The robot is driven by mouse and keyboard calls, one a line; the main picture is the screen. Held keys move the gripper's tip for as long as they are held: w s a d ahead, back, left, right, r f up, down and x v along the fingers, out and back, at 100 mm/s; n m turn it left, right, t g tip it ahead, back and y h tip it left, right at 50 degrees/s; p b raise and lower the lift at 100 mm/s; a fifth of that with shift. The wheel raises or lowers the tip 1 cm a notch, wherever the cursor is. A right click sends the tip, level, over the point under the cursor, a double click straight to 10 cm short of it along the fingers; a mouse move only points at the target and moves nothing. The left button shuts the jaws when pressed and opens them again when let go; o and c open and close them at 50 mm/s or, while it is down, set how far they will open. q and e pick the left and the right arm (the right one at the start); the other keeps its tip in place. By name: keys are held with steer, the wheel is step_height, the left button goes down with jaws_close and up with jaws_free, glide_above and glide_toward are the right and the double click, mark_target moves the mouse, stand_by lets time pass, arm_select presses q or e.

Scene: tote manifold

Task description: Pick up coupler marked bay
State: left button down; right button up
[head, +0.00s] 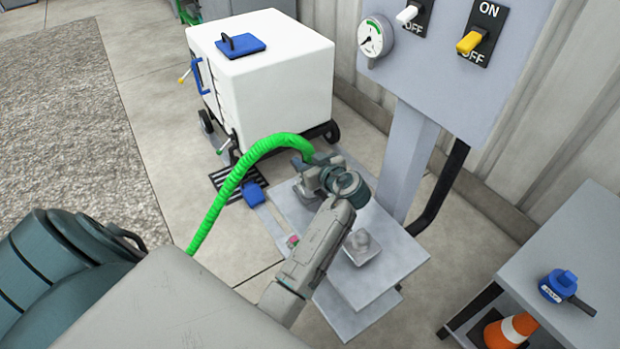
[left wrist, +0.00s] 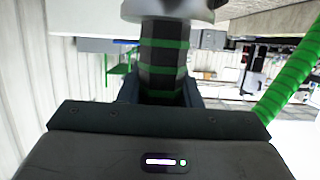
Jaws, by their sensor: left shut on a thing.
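My left gripper (head: 328,176) is above the grey stand, at the end of the green hose (head: 250,155). It is shut on a dark cylindrical coupler with green bands (left wrist: 163,62), which stands between the fingers in the left wrist view. Its upper end meets a pale grey part at the top of that view. No marking on this coupler is readable from here, so I cannot tell if it says bay. In the head view the gripper mostly hides it. My right gripper is not in view.
A grey stand (head: 385,272) with a small pale fitting (head: 362,246) is under my arm. A white tote (head: 275,85) stands behind. A blue labelled piece (head: 560,286) lies on the right table (head: 580,240), with a traffic cone (head: 508,331) below. A switch panel (head: 440,60) rises behind.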

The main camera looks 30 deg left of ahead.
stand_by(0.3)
arm_select(q)
steer(key=shift+r, duration=0.2)
step_height(320, 180, up, 8)
steer(key=shift+r, duration=0.8)
stand_by(0.3)
